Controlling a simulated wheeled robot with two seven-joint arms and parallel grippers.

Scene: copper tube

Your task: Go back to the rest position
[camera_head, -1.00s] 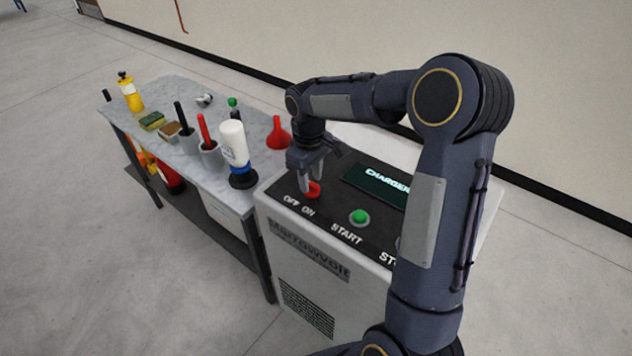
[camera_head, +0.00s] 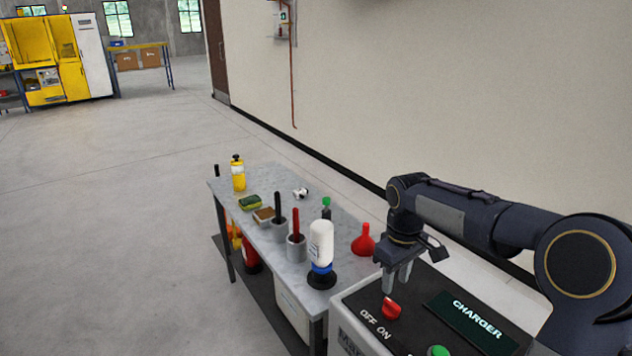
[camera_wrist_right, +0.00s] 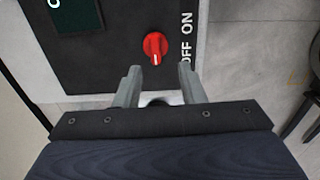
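My left gripper is not in view.
A bench (camera_head: 290,262) beside the charger holds a white bottle (camera_head: 320,243), a red funnel (camera_head: 363,240), cups with handles, a sponge (camera_head: 250,202) and a yellow bottle (camera_head: 238,174). A wall (camera_head: 450,90) runs behind. The floor (camera_head: 110,240) at left is clear.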

